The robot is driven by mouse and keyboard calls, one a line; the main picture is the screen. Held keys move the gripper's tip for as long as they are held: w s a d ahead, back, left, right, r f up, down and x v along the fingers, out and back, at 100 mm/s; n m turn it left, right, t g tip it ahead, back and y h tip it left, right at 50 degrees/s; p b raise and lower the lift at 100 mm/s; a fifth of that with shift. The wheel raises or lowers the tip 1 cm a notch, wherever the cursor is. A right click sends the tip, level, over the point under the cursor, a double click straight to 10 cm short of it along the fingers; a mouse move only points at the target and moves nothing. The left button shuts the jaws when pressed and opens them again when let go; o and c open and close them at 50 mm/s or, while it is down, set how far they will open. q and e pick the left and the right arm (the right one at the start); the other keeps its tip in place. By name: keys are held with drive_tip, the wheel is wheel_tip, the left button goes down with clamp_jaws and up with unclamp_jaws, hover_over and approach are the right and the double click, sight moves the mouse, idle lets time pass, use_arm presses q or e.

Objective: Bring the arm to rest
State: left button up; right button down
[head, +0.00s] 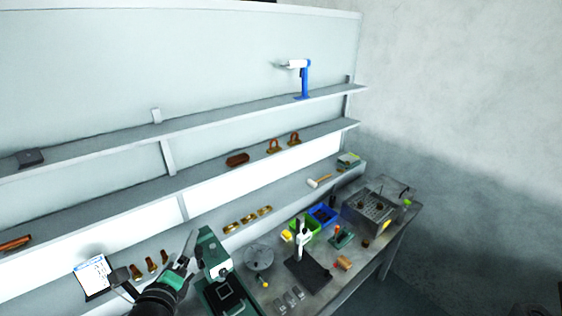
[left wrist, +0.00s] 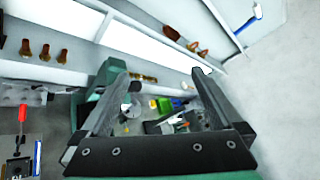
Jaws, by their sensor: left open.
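My left gripper (head: 187,250) is at the lower left of the head view, raised in front of the lower shelf and beside a green machine (head: 212,253). In the left wrist view its two fingers (left wrist: 160,90) stand wide apart with nothing between them touching them. The workbench and its items show beyond the fingers, apart from them. My right gripper is in neither view.
A grey workbench (head: 335,287) carries a round metal disc (head: 259,257), a white stand on a black base (head: 304,245), green and blue bins (head: 322,214) and a metal box (head: 372,211). Shelves (head: 200,119) line the wall. A clipboard (head: 92,276) stands left of the gripper.

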use_arm(q)
drive_tip(key=s+d+r+n+t+h, duration=0.1)
drive_tip(key=s+d+r+n+t, duration=0.15)
drive_tip(key=r, duration=0.95)
drive_tip(key=s+d+r+n+t, duration=0.2)
drive_tip(key=d+r+n+t, duration=0.15)
drive_tip(key=r, duration=0.75)
drive_tip(key=s+d+r+n+t+h, duration=0.1)
drive_tip(key=s+r+n+t+h, duration=0.2)
drive_tip(key=s+r+n, duration=1.2)
drive_tip(key=r+n+t, duration=0.1)
drive_tip(key=n+t, duration=0.2)
drive_tip(key=shift+d, duration=0.35)
drive_tip(key=shift+s+r, duration=0.1)
